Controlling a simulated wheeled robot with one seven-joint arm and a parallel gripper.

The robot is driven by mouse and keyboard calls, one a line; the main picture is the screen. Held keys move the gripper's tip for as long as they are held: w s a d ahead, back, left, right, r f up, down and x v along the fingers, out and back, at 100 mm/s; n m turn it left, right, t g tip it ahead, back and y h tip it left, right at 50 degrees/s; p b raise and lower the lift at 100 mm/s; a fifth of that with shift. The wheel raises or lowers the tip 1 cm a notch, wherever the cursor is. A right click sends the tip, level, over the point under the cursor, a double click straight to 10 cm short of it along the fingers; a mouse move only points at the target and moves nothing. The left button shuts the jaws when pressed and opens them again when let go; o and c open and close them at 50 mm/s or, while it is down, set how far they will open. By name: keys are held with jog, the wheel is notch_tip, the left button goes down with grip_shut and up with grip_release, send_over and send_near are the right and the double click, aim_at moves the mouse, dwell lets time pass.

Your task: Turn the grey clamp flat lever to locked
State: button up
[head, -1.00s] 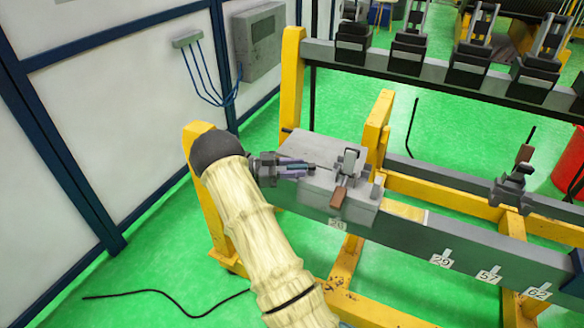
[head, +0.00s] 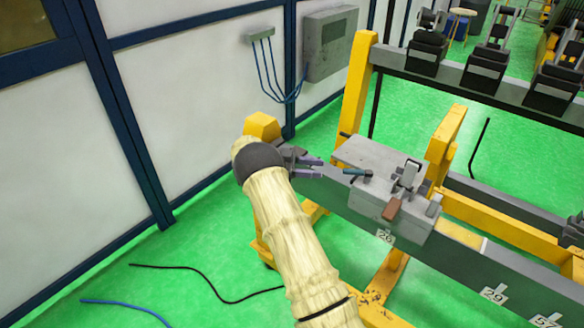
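The grey clamp block (head: 365,153) sits on the long grey beam, above the label 26. A short lever with a dark teal grip (head: 356,173) sticks out to the left from the block's top and looks about flat. Which position counts as locked cannot be told. A metal toggle clamp (head: 408,178) with a brown grip (head: 392,209) stands on the block's right part. My gripper (head: 322,168) is left of the lever, its two fingers apart with nothing between them. A small gap separates the fingertips from the teal grip.
Yellow frame posts (head: 355,95) stand behind and beside the block. A rear beam (head: 450,75) carries several black clamps. A grey wall box (head: 330,42) with blue cables is at the back.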

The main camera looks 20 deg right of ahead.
jog(key=v, duration=0.6)
